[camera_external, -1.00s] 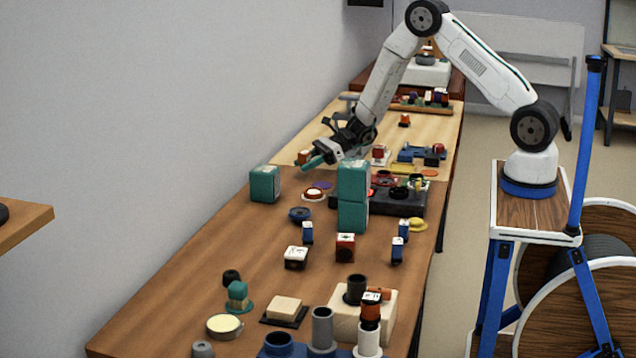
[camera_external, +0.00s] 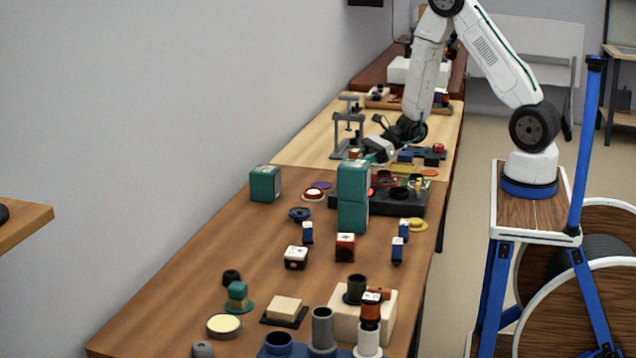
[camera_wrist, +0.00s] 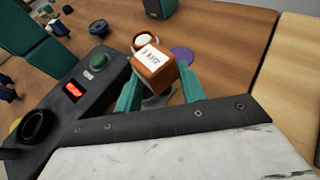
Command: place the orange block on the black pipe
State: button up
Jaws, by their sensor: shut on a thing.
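The orange block (camera_wrist: 154,68), with a white marked top, sits between the green fingertips of my gripper (camera_wrist: 148,88) in the wrist view. My gripper is shut on it. In the external view my gripper (camera_external: 365,153) is at the far part of the near brown table, behind the stacked teal boxes, which hide part of it; a bit of the orange block (camera_external: 354,153) shows above them. A black pipe (camera_external: 356,289) stands upright on a pale wooden block (camera_external: 343,318) near the front of the brown table, well apart from my gripper.
The stacked teal boxes (camera_external: 353,195) stand between my gripper and the table front. A black device (camera_wrist: 80,90) with a red display and green button lies beside my gripper. Small blocks (camera_external: 345,247) stand mid-table. A grey pipe (camera_external: 322,328) stands near the front.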

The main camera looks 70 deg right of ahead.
notch_tip(320, 180, up, 17)
jog(key=s+a+n+g+y, duration=0.2)
jog(key=a+n+g, duration=0.1)
jog(key=a, duration=1.5)
jog(key=s+a+n+g+y, duration=0.2)
jog(key=s+a+n+g, duration=0.15)
jog(key=a, duration=1.55)
jog(key=s+a+n+g, duration=0.5)
jog(key=s+a+g, duration=0.1)
jog(key=s+a, duration=1.5)
send_over(357, 276)
jog(key=f, duration=0.6)
jog(key=shift+a+f, duration=0.2)
jog(key=shift+f, duration=1.95)
jog(key=shift+d+f, duration=0.1)
